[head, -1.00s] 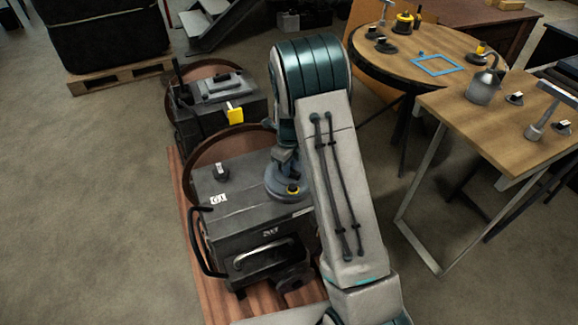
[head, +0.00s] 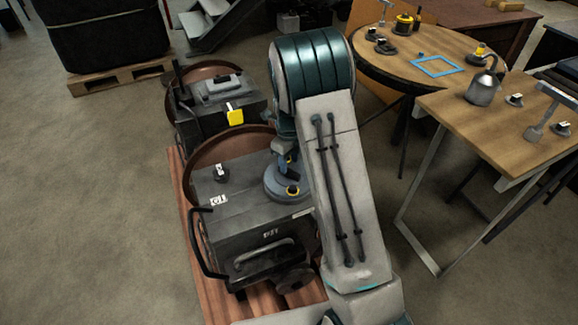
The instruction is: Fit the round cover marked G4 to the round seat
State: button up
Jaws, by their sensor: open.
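A round blue-grey disc (head: 273,183) with a dark, yellow-ringed knob (head: 292,190) is on the right part of the top of the dark machine block (head: 245,210). My arm hides its right edge. I cannot read any G4 mark on it, and cannot tell whether it is the cover or fully seated. My gripper (head: 285,165) is just above and behind the knob, partly hidden by my arm. It is open, and I see nothing held in it. No empty round seat is clearly visible.
A second block (head: 212,105) has a yellow tag. A round table (head: 440,45) and a rectangular table (head: 455,112) at right hold small knobbed parts.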

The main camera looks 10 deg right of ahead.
notch_tip(320, 180, up, 11)
jog(key=shift+f+p, duration=0.2)
jog(key=shift+p, duration=0.2)
dwell(0.4)
jog(key=s+r+n+t+p, duration=0.1)
jog(key=s+r+n+p, duration=0.3)
jog(key=s+r+n, duration=0.95)
jog(key=s+r+n+t+p, duration=0.1)
jog(key=s+r+n+p, duration=0.2)
jog(key=s+n, duration=1)
jog(key=shift+s+r+t+p, duration=0.4)
jog(key=shift+s+r, duration=0.15)
jog(key=shift+s, duration=0.25)
jog(key=shift+n, duration=0.25)
